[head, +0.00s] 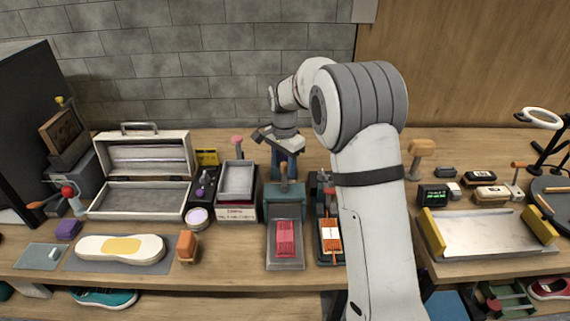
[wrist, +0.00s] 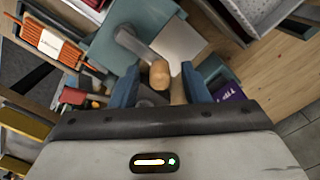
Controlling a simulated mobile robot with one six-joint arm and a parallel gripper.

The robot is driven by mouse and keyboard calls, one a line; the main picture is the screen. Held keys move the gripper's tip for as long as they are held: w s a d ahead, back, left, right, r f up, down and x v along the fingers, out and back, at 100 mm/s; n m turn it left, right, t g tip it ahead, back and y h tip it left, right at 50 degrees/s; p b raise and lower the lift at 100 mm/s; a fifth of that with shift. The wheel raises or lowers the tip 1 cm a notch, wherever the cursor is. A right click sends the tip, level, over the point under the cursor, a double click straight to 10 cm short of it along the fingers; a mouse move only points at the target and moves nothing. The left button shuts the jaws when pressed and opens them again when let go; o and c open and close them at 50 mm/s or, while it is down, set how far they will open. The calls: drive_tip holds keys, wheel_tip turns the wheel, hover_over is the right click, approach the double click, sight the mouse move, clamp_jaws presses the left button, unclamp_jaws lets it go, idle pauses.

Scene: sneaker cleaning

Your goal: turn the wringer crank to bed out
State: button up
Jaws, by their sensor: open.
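The wringer (head: 285,200) is a teal box on the bench with a grey bed (head: 286,264) at its front. A red ribbed cloth (head: 286,238) lies on the bed. The crank is a grey arm with a round wooden knob; its knob (wrist: 160,74) is clear in the wrist view, and the handle (head: 284,172) stands above the box in the head view. My gripper (head: 285,165) is open behind and over the wringer. In the wrist view its blue fingers (wrist: 160,88) lie either side of the knob. I cannot tell whether they touch it.
An orange-wrapped item (head: 331,235) stands close right of the wringer. A small orange block (head: 187,245) and a white sole (head: 120,248) lie further left. A shallow tray (head: 480,238) is at right.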

wheel_tip(320, 180, up, 8)
drive_tip(key=shift+f, duration=0.2)
idle(0.3)
drive_tip(key=s+d+r+n+t, duration=0.1)
drive_tip(key=s+d+r+n, duration=0.2)
drive_tip(key=s, duration=0.5)
drive_tip(key=s+d+r+n, duration=0.1)
drive_tip(key=s+d+r, duration=0.1)
drive_tip(key=s+d, duration=0.35)
drive_tip(key=s+d+f+n+t, duration=0.1)
drive_tip(key=s+f+n, duration=0.1)
drive_tip(key=s, duration=0.7)
drive_tip(key=s+d+f+n+t, duration=0.1)
drive_tip(key=s+d+f+n, duration=0.1)
drive_tip(key=s, duration=0.8)
drive_tip(key=shift+s+d+n, duration=0.15)
drive_tip(key=shift+s+n, duration=0.15)
drive_tip(key=shift+n, duration=0.5)
